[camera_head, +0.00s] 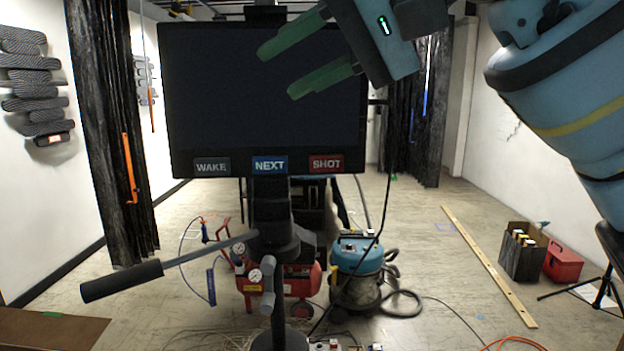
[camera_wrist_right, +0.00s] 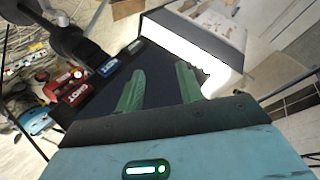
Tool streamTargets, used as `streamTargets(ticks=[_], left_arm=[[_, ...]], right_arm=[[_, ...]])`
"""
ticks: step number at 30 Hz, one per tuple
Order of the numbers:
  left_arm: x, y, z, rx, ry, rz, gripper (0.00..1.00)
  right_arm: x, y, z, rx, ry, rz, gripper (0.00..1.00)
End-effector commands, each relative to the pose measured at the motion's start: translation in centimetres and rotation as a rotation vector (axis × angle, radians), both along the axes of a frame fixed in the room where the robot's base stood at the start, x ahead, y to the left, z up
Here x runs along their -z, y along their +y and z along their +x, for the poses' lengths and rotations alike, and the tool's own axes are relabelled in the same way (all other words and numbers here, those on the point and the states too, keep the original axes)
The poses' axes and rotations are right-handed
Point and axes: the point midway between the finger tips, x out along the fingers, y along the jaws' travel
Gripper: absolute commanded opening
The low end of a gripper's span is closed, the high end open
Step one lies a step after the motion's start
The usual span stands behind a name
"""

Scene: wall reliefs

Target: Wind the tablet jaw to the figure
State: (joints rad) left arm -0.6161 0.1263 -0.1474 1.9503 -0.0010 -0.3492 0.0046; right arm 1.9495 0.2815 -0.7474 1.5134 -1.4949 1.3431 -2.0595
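A dark tablet (camera_head: 255,95) with WAKE, NEXT and SHOT buttons along its lower edge stands upright on a black stand (camera_head: 270,215). A black piece (camera_head: 265,14) shows at its top edge; I cannot tell whether it is the jaw. No figure or scale is readable. A rod with a black grip (camera_head: 122,281) sticks out left from the stand below the tablet. My right gripper (camera_head: 277,73) is open and empty, its green fingers apart in front of the tablet's upper right. In the right wrist view the gripper (camera_wrist_right: 160,86) overlaps the dark tablet screen (camera_wrist_right: 162,92). My left gripper is out of view.
A red compressor (camera_head: 300,285) and a blue vacuum (camera_head: 357,270) stand behind the stand. Cables lie on the floor. A yellow strip (camera_head: 490,265), a dark crate (camera_head: 522,252) and a red box (camera_head: 563,263) are at the right. Dark curtains (camera_head: 110,120) hang at the left.

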Motion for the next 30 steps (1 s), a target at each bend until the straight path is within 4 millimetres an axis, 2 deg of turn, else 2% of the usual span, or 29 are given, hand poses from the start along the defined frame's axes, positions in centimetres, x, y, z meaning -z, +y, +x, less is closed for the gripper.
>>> streamTargets(ticks=[3,15,30], left_arm=[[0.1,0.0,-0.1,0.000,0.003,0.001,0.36],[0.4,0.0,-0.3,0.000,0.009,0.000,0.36],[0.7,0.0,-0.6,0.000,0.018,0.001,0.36]], right_arm=[[2.0,0.7,0.5,-0.029,0.123,0.070,0.37],[7.3,2.0,1.5,-0.100,0.554,0.308,0.37],[13.0,1.8,2.9,-0.153,1.129,0.595,0.37]])
